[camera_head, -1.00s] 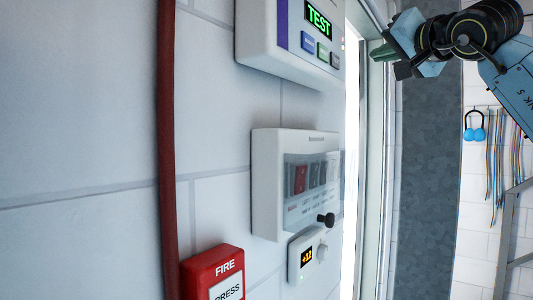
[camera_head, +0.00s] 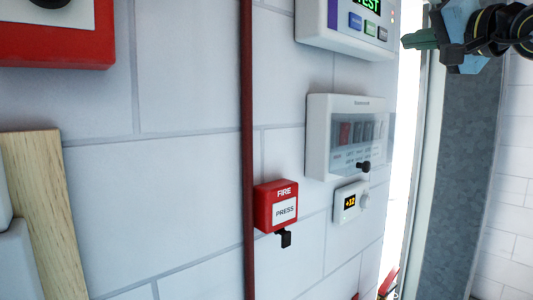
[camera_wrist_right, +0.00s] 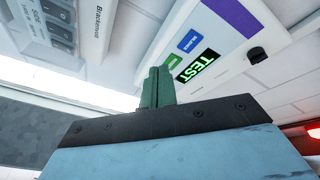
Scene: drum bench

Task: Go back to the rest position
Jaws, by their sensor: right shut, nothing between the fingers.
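My right gripper (camera_head: 408,41) is at the upper right of the head view, with its green fingers pointing left toward the wall panels. The fingers are shut together with nothing between them. In the right wrist view the shut green fingers (camera_wrist_right: 157,88) stand in front of the panel with the lit TEST screen (camera_wrist_right: 197,66). That panel also shows at the top of the head view (camera_head: 341,22), just left of the gripper. I cannot tell whether the fingertips touch anything. My left gripper is not in view.
A red fire call point (camera_head: 264,208) sits beside a dark red vertical pipe (camera_head: 247,120). A wooden board (camera_head: 38,215) stands at left.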

